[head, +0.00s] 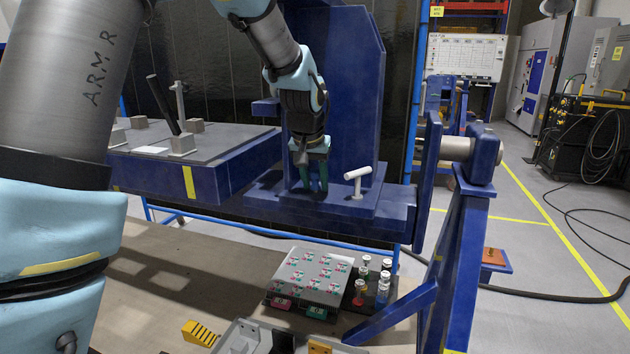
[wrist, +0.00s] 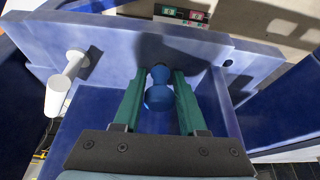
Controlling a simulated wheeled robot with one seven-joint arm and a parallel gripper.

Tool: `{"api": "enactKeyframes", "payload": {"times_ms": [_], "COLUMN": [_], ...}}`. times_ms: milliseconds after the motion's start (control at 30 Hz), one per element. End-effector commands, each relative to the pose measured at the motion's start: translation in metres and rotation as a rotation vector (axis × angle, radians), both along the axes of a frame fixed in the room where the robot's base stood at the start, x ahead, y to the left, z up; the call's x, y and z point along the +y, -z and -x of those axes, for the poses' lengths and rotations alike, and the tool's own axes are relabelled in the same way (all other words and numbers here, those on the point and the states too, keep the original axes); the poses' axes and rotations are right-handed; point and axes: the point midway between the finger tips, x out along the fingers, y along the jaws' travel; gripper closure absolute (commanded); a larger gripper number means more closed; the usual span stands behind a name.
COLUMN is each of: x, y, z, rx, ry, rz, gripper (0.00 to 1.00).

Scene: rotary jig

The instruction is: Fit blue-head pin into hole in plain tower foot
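The blue-head pin (wrist: 159,97) is between the green fingers of my gripper (wrist: 160,78) in the wrist view. A narrow gap shows on each side of its head, so the fingers look open around it rather than clamped. The pin's lower end and the hole under it are hidden. In the head view my gripper (head: 312,184) points down, its tips low over the blue tower foot (head: 282,207). A white T-handled pin (head: 357,179) stands in the foot to the right; it also shows at left in the wrist view (wrist: 64,82).
A small dark hole (wrist: 229,63) shows in the blue plate, right of my fingers. The blue upright plate (head: 350,95) rises close behind my gripper. A raised blue table (head: 225,165) is at left. Below stands a tray (head: 312,272) beside several small pins or bottles (head: 383,285).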

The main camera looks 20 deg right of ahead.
Motion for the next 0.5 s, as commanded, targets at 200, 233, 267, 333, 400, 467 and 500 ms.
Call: {"api": "enactKeyframes", "payload": {"times_ms": [200,233,267,333,400,467,500], "x": [0.0001,0.0001,0.0000,0.0001,0.0000,0.0001,0.0002], "y": [0.0000,0.0000,-0.0001,0.0000,-0.0001,0.0000,-0.0005], "z": [0.0002,0.0002,0.0002,0.0002,0.0002,0.0002,0.0004], "rx": [0.001,0.001,0.001,0.001,0.001,0.001,0.001], "ry": [0.000,0.000,0.000,0.000,0.000,0.000,0.000], "rz": [-0.001,-0.001,-0.001,-0.001,-0.001,-0.001,-0.001], "gripper": [0.33,0.30,0.27,0.27,0.27,0.27,0.27]}}
